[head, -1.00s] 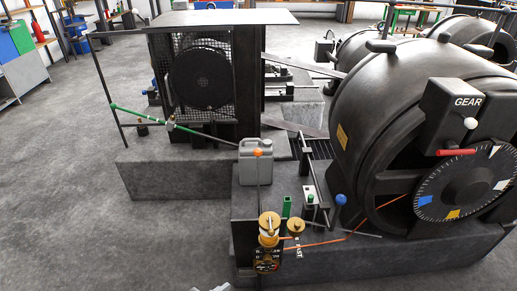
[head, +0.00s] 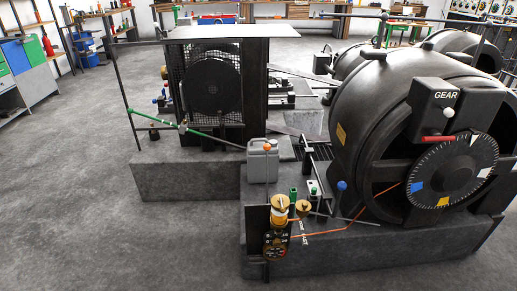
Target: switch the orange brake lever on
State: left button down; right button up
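The dark dynamo housing (head: 375,110) stands at the right of the head view, with a dial (head: 450,172) bearing coloured marks on its front. A thin orange line (head: 350,214) runs from the brass fittings towards the housing; I cannot tell whether it is a lever or a cord. A red handle (head: 440,139) and a white knob (head: 448,113) sit by the GEAR box (head: 437,98). No part is clearly identifiable as the orange brake lever, so its position cannot be told. Neither of my grippers is in view.
A grey canister (head: 263,165) with an orange cap stands on the low plinth (head: 375,248). Brass fittings (head: 280,218) are at its front-left corner. A green rod (head: 215,138) slants beside the caged machine (head: 213,85). The floor (head: 85,225) at left is open.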

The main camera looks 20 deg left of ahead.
aim_at(267, 146)
jog(key=u, duration=1.5)
jog(key=i, duration=3.75)
jog(key=z, duration=4.9)
